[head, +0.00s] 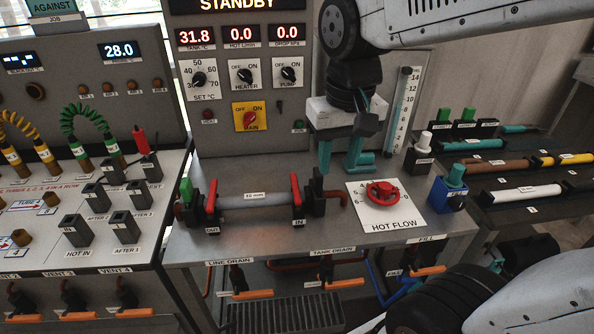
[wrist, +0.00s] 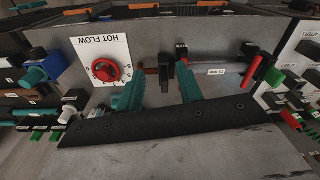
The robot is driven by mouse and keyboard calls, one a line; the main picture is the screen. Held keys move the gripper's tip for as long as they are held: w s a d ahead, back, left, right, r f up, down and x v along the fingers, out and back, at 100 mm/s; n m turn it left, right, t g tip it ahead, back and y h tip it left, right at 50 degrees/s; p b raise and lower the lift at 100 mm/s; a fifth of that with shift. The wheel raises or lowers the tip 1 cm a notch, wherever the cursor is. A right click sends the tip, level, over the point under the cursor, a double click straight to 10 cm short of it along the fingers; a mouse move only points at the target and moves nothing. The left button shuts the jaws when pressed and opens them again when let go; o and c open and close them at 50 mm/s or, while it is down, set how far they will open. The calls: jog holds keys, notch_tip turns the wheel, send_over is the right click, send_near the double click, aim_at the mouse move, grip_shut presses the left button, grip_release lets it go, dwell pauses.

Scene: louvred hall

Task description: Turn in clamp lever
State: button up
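The in clamp lever (head: 296,195) is a red handle standing upright at the right end of a grey tube (head: 255,200), beside a black clamp block with the label IN. In the wrist view, which looks upside down, the in clamp area (wrist: 181,50) is just beyond one finger, which partly hides it. A similar red out clamp lever (head: 212,196) stands upright at the tube's left end. My gripper (head: 342,164) has teal fingers, spread apart and empty, behind and to the right of the in lever. In the wrist view my gripper (wrist: 160,84) also shows nothing between its fingers.
A red valve wheel (head: 381,192) on a white HOT FLOW plate sits right of the in lever. A blue valve (head: 450,188) stands farther right. A green-handled part (head: 187,192) is at the left. Orange drain handles (head: 252,294) hang below the bench edge.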

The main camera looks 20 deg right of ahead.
jog(key=m, duration=0.2)
send_over(294, 180)
jog(key=shift+g, duration=0.4)
notch_tip(294, 180, down, 6)
jog(key=shift+s+r, duration=0.15)
jog(key=shift+f, duration=0.3)
notch_tip(294, 180, down, 7)
jog(key=shift+f, duration=0.1)
grip_shut()
